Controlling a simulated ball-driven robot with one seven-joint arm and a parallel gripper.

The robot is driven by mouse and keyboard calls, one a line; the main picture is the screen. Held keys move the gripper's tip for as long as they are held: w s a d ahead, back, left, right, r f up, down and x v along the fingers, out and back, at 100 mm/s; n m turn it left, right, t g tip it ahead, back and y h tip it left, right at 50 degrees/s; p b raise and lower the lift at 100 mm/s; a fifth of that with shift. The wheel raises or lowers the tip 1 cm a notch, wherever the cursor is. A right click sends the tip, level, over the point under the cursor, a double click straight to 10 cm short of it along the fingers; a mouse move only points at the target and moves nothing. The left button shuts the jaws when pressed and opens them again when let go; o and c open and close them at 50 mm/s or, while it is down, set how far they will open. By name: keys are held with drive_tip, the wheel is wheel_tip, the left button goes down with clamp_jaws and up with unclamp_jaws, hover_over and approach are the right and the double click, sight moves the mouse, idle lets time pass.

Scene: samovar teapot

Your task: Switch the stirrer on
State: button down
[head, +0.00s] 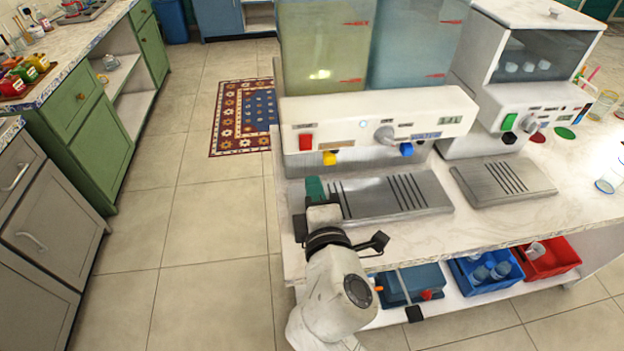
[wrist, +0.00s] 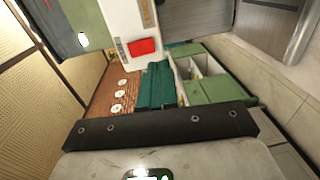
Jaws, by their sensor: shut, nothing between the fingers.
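The white drink dispenser (head: 360,110) stands on the counter, with a pale yellow tank and a blue tank above its front panel. The panel has a red rocker switch (head: 306,142) at its left end and a grey knob (head: 384,135) near the middle. The panel's lettering is too small to tell which control is the stirrer's. My gripper (head: 315,186) is below and slightly right of the red switch, apart from it. In the wrist view, its green fingers (wrist: 154,85) are together and empty, and the red switch (wrist: 144,47) shows just beyond their tips.
A yellow tap (head: 329,158) and a blue tap (head: 407,150) hang under the panel. A metal drip tray (head: 385,197) lies below. A second machine (head: 535,70) with a green switch (head: 509,122) stands right. Blue (head: 487,272) and red (head: 549,261) bins sit on the lower shelf.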

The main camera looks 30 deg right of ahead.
drive_tip(key=b+v, duration=0.1)
drive_tip(key=v, duration=0.5)
drive_tip(key=shift+s+f+b, duration=0.25)
drive_tip(key=shift+f+b, duration=0.1)
drive_tip(key=shift+f, duration=0.3)
drive_tip(key=s+d+f+m+g, duration=0.4)
drive_tip(key=d+f, duration=0.1)
drive_tip(key=f, duration=0.2)
drive_tip(key=s+d+f+m+g, duration=0.3)
drive_tip(key=d+f+m+g, duration=0.15)
drive_tip(key=d+f, duration=0.2)
drive_tip(key=s+f+m+g+y, duration=0.2)
drive_tip(key=s+f+m+g, duration=0.1)
drive_tip(key=s, duration=0.4)
drive_tip(key=s+a+f+m+g+y, duration=0.1)
drive_tip(key=s+f+m+g+y, duration=0.2)
drive_tip(key=s+f, duration=0.3)
drive_tip(key=shift+s+f+g, duration=0.25)
drive_tip(key=shift+s+g, duration=0.1)
drive_tip(key=shift+s, duration=0.1)
